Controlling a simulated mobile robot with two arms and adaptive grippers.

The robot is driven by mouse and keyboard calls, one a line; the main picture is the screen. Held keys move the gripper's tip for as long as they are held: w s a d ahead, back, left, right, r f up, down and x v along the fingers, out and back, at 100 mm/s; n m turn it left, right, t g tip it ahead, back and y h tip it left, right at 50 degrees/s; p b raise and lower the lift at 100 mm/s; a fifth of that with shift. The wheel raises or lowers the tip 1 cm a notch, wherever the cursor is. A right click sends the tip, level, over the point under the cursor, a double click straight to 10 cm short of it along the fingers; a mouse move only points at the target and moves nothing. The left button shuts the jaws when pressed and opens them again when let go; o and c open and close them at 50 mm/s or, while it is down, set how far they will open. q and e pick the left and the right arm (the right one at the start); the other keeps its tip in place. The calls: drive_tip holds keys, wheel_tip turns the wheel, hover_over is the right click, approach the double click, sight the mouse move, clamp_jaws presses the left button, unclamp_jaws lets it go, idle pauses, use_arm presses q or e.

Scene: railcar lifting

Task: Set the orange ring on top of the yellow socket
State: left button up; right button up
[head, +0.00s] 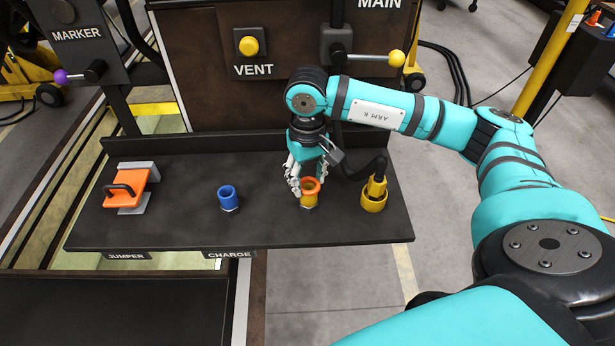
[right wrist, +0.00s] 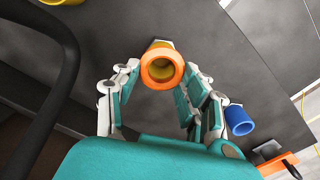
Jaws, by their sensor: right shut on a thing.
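The orange ring (head: 311,185) is at the top end of a short yellow socket (head: 309,201) on the dark shelf. In the right wrist view the ring (right wrist: 162,66) is seen from above, with yellow inside its opening and the socket (right wrist: 160,44) just beyond it. I cannot tell whether the ring rests fully on the socket. My right gripper (head: 301,186) points down with its fingers on either side of the ring, shut on it; the fingers also show in the wrist view (right wrist: 157,88). My left gripper is not in view.
A blue socket (head: 228,197) stands left of the ring, and an orange handled block (head: 126,188) sits further left. A yellow plug with a black cable (head: 376,187) stands in a yellow holder (head: 374,203) to the right. The shelf's (head: 270,230) front strip is clear.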

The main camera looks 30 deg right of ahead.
sight(307, 182)
drive_tip(key=o, duration=0.8)
drive_tip(key=shift+o, duration=0.2)
drive_tip(key=shift+r+p, duration=0.4)
drive_tip(key=shift+p, duration=0.15)
drive_tip(key=shift+w+r, duration=0.1)
drive_tip(key=shift+r, duration=0.2)
wheel_tip(307, 182, up, 3)
drive_tip(key=shift+r+b, duration=0.2)
drive_tip(key=shift+b, duration=0.95)
wheel_tip(307, 182, up, 8)
drive_tip(key=b, duration=0.1)
drive_tip(key=shift+b, duration=0.3)
